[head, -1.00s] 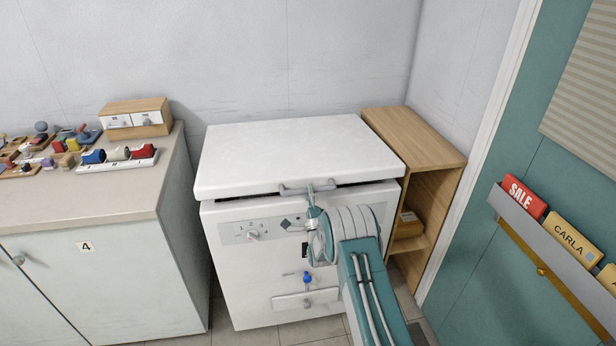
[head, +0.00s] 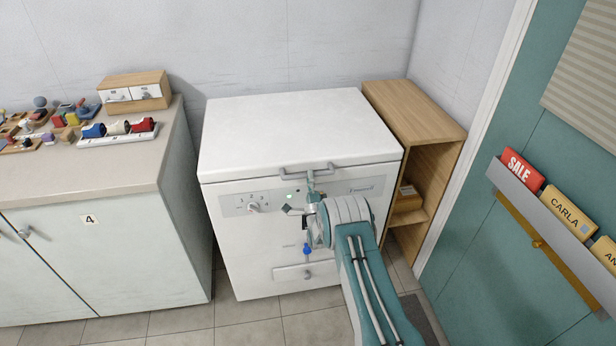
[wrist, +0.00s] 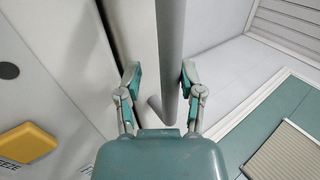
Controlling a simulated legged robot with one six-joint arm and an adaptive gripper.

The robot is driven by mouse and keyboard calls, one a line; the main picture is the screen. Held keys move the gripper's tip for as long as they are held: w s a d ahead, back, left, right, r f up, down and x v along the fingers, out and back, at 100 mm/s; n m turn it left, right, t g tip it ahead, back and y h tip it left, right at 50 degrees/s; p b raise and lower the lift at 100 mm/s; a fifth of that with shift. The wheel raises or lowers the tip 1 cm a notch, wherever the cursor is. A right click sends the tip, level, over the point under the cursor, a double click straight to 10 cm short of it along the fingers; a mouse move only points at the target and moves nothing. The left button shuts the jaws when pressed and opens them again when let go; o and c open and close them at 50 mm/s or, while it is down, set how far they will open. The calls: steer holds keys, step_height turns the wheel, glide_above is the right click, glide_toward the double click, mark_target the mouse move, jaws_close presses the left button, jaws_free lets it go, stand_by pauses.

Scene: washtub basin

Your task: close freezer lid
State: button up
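The white freezer (head: 260,240) stands against the back wall, with its lid (head: 290,130) lying flat on the body. No dark gap shows along the lid's front edge. A grey bar handle (head: 290,175) is on the front of the lid. In the wrist view, the handle bar (wrist: 171,60) passes between the two open fingers of my gripper (wrist: 160,88), nearer the right finger. A gap shows between the bar and the left finger.
A counter with cabinet doors (head: 110,250) stands left of the freezer, holding toys and a small drawer box (head: 135,92). A wooden shelf unit (head: 425,120) stands close on the right. A teal door (head: 500,240) with a card rack is farther right. Tiled floor is free in front.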

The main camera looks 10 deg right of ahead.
steer(key=shift+s, duration=0.1)
steer(key=v, duration=1.2)
steer(key=shift+a, duration=0.1)
